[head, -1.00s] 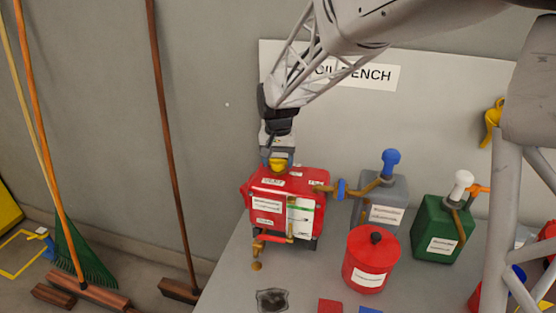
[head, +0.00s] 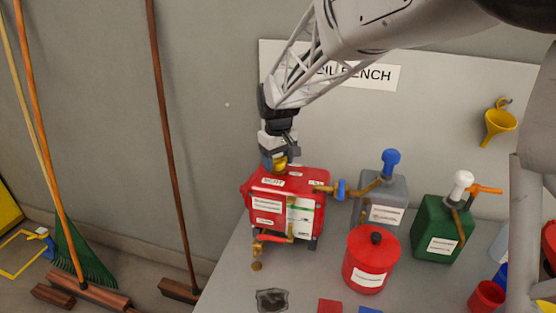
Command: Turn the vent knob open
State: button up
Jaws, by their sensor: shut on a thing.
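The red box-shaped tank (head: 268,208) stands on the bench at centre left, with white labels and a brass spout at its lower front. A yellow knob (head: 280,163) sits on its top; I take it for the vent knob. My gripper (head: 279,158) points down over the tank from above and is shut on the yellow knob. The fingers hide part of the knob, so its turned position cannot be read.
A red canister (head: 370,260) and a green can (head: 441,227) stand to the right. A yellow funnel (head: 498,122) hangs on the wall.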

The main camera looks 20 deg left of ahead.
aim_at(279, 158)
dwell(0.4)
jog(key=o, duration=0.9)
jog(key=shift+r, duration=0.1)
jog(key=shift+r, duration=3.8)
jog(key=shift+d, duration=0.1)
